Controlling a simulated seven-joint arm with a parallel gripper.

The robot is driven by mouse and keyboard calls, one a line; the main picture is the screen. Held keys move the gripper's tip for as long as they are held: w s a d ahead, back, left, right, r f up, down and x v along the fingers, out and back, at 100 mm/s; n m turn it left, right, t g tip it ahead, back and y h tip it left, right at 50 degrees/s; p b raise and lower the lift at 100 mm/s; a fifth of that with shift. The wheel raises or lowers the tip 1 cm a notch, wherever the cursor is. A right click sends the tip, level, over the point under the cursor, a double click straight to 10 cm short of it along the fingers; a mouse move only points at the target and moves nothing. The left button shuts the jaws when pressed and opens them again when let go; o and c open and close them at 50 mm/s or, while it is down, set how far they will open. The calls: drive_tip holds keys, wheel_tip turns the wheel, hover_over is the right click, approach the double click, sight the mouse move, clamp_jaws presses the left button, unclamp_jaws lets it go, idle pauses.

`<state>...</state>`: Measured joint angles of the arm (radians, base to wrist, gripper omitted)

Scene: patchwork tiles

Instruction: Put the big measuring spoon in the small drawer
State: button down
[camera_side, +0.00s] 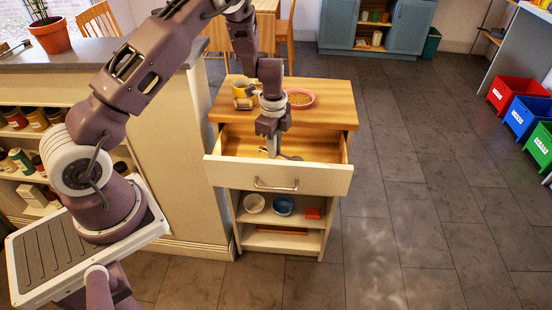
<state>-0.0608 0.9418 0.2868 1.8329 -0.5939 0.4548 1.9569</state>
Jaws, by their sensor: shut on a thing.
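The small drawer (226,174) is pulled open at the top of a white cabinet with a wooden top. My gripper (271,152) points down into the open drawer, behind its front panel. It is shut on a small grey metallic piece, apparently the big measuring spoon (291,157), which shows just right of the fingertips at drawer level. The spoon's full shape is too small to make out, and I cannot tell whether it touches the drawer floor. The drawer front hides the lower part of the inside.
Shelves below hold a white bowl (254,204), a blue bowl (284,206) and a red item (313,213).

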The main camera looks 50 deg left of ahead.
wheel_tip(320, 180, down, 4)
drive_tip(key=shift+f, duration=0.1)
drive_tip(key=shift+f, duration=0.1)
drive_tip(key=c, duration=1.5)
unclamp_jaws()
